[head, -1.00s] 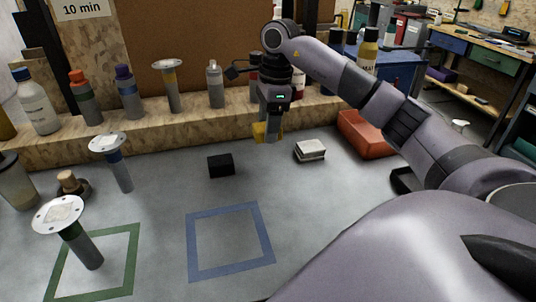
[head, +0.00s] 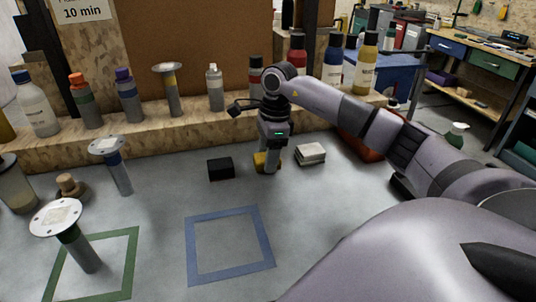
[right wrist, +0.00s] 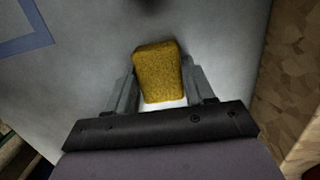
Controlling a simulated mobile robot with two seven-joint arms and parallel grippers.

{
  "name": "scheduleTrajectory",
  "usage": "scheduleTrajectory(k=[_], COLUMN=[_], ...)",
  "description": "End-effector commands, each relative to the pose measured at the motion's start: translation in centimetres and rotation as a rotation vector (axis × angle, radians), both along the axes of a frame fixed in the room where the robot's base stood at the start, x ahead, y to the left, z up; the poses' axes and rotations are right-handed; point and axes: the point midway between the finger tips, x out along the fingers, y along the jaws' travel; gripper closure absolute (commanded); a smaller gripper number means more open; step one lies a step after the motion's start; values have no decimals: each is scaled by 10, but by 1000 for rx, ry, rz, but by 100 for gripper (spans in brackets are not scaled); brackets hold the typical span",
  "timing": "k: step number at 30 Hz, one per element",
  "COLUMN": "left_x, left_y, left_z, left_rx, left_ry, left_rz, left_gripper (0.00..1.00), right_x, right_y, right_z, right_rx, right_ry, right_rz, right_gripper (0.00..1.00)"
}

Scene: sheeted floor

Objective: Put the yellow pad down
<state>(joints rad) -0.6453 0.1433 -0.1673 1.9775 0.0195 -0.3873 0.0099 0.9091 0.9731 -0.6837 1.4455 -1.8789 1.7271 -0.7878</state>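The yellow pad (head: 261,161) is low over the floor in the head view, at the fingers of my right gripper (head: 268,162). I cannot tell whether the pad touches the floor. In the right wrist view the pad (right wrist: 160,73) sits between the two fingers of the gripper (right wrist: 162,85), which lie against its sides. In the head view the gripper points down and hides part of the pad. My left gripper is not in view.
A black block (head: 221,169) lies left of the pad and a pale stacked block (head: 311,154) right of it. Blue (head: 230,277) and green (head: 130,265) outlined squares mark the floor in front. A red bin (head: 362,150) and a wooden ledge (head: 150,137) with bottles stand behind.

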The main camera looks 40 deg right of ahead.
Motion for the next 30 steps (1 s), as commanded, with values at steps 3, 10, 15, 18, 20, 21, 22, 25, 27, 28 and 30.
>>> scheduleTrajectory(k=[3, 10, 15, 18, 20, 21, 22, 25, 27, 28, 30], left_x=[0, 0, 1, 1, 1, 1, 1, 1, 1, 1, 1], left_y=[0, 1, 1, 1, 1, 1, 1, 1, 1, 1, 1], left_z=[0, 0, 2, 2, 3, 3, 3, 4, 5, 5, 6], left_rx=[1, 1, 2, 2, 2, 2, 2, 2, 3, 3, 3], left_ry=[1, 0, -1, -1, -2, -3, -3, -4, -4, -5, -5], left_rz=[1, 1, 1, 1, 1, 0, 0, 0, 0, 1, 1], left_gripper=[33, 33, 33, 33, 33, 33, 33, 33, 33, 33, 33], right_x=[0, 0, 0, -1, -1, -2, -3, -4, -5, -5, -6], right_y=[0, 0, -1, -3, -5, -6, -7, -9, -10, -11, -12], right_z=[0, 0, 12, 30, 43, 53, 59, 81, 94, 98, 108], right_rx=[0, 0, -1, -1, -1, -1, 0, -1, 0, 0, 0], right_ry=[1, 1, -2, -4, -5, -5, -4, -5, -3, -4, -2], right_rz=[-1, -1, -1, -2, -2, -1, -2, -2, -1, 0, -1], right_gripper=[22, 22, 22, 22, 22, 22, 22, 22, 22, 22, 22])
